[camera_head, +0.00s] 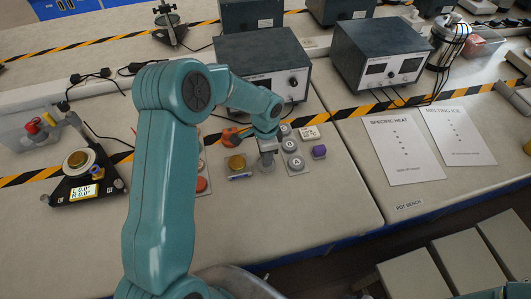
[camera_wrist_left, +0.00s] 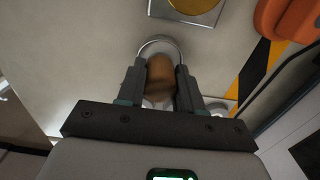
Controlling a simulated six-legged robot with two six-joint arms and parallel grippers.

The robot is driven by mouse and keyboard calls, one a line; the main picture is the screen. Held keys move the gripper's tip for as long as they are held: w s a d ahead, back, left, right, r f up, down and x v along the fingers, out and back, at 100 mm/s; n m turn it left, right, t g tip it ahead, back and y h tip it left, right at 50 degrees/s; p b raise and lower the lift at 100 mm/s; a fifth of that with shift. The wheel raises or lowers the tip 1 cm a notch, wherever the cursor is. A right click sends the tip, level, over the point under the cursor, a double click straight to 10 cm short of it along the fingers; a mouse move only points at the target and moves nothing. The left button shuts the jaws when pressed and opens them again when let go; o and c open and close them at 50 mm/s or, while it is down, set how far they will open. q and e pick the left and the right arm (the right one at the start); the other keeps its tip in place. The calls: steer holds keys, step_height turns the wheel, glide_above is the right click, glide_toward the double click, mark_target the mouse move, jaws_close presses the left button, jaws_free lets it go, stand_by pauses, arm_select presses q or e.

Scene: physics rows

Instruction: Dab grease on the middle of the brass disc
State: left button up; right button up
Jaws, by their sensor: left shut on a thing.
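My left gripper (camera_head: 267,148) points down over the bench. In the left wrist view the gripper (camera_wrist_left: 161,88) is shut on a brown, rounded thing (camera_wrist_left: 160,72), perhaps a handle. Below it is a pale round rim (camera_wrist_left: 158,41), perhaps of a small pot; a grey round thing (camera_head: 266,166) shows under the gripper in the head view. I cannot tell whether the held thing touches it. A brass disc (camera_head: 237,162) lies on a small plate just left of the gripper, apart from it. The disc also shows at the top edge of the left wrist view (camera_wrist_left: 193,3). No grease is discernible.
A black device with a display (camera_head: 84,190) carries another yellowish disc (camera_head: 76,159) at far left. Grey round pieces (camera_head: 295,162), a purple block (camera_head: 319,152) and an orange thing (camera_head: 231,136) are close by. A power supply (camera_head: 262,66) stands behind. Bench front is clear.

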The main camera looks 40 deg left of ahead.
arm_select(q)
steer(key=shift+s+f+b, duration=0.1)
steer(key=shift+f+b, duration=0.45)
stand_by(1.4)
steer(key=shift+r, duration=0.15)
steer(key=shift+r+p, duration=0.55)
steer(key=shift+r, duration=0.1)
steer(key=shift+r+p, duration=1.75)
steer(key=shift+r, duration=1.05)
steer(key=shift+f, duration=0.1)
steer(key=shift+d, duration=0.15)
